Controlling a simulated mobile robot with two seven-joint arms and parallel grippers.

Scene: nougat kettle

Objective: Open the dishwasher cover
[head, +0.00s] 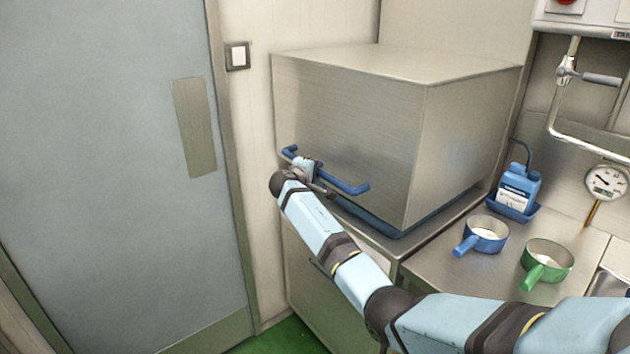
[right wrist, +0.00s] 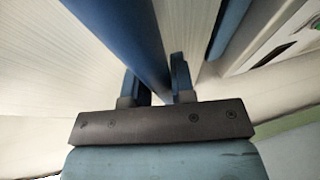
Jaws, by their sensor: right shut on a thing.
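The dishwasher cover (head: 345,125) is a large brushed-metal box on a metal counter unit at the centre of the head view. A blue bar handle (head: 345,183) runs across the lower part of its front. A narrow dark gap with a blue edge shows under the cover. My right gripper (head: 305,170) is at the handle, left of its middle, and is shut on it. In the right wrist view the blue handle bar (right wrist: 128,40) passes between the two fingers (right wrist: 156,85). My left gripper is not in view.
A blue pan (head: 484,236), a green pan (head: 548,262) and a blue bottle (head: 518,188) in a blue tray stand on the counter to the right. A pressure gauge (head: 606,183) and pipes are on the right wall. A grey door (head: 110,150) is at the left.

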